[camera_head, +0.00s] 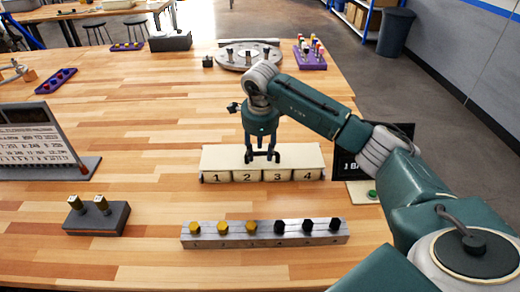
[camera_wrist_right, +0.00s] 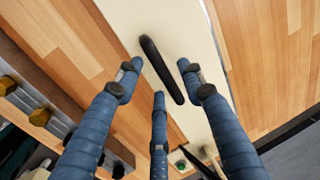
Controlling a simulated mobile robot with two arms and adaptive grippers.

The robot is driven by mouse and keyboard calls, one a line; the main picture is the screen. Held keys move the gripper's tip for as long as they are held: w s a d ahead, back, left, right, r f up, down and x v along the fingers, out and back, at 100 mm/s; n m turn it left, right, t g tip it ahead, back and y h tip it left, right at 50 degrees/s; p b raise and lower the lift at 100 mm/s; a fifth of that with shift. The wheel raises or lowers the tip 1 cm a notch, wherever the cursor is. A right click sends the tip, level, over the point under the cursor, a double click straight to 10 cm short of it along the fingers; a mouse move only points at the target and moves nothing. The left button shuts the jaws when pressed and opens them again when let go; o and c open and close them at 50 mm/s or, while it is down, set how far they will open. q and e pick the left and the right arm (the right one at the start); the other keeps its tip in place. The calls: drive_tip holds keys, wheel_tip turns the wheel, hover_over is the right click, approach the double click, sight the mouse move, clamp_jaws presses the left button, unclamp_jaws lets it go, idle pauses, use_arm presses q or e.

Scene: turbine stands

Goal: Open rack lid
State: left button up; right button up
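The rack is a long cream box with front panels numbered 1 to 4, and its flat cream lid (camera_head: 225,158) is down. It stands mid-table in the head view. A black bar handle (camera_wrist_right: 162,70) on the lid shows in the right wrist view. My right gripper (camera_head: 262,156) points down just above the middle of the lid. Its blue fingers (camera_wrist_right: 158,78) are spread apart, with the handle between and beyond their tips; I see no clear contact. The gripper hides the handle in the head view. My left gripper is not in view.
A metal bar (camera_head: 264,241) with yellow and black knobs lies in front of the rack. A dark block (camera_head: 96,222) with two pegs is front left. A small panel with a green button (camera_head: 372,194) is at right. A grey round fixture (camera_head: 247,58) stands behind.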

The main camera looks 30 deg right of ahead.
clamp_jaws()
drive_tip(key=shift+w+r, duration=0.1)
